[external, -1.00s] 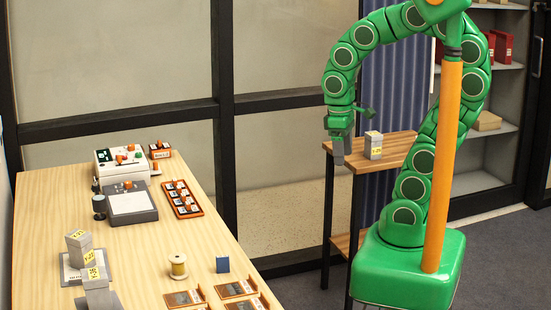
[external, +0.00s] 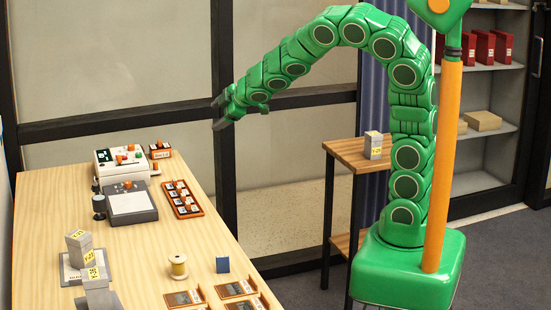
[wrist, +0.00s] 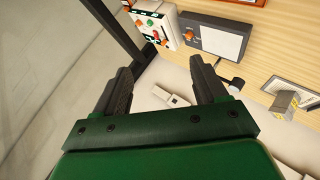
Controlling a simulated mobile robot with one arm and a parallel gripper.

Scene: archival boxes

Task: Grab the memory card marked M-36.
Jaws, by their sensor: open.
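I cannot read M-36 anywhere, so I cannot tell which item is that card. A reddish-brown tray (external: 187,210) on the wooden table holds several small dark-and-white pieces with orange parts; their marks are too small to read. My gripper (external: 218,113) is open and empty, high above the table's right edge, with the arm stretched left. In the wrist view, its two dark fingers (wrist: 163,80) are spread apart. A small pale object (wrist: 172,97) shows between and below them on a light surface.
A side stand (external: 345,150) holds a labelled box (external: 373,148).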

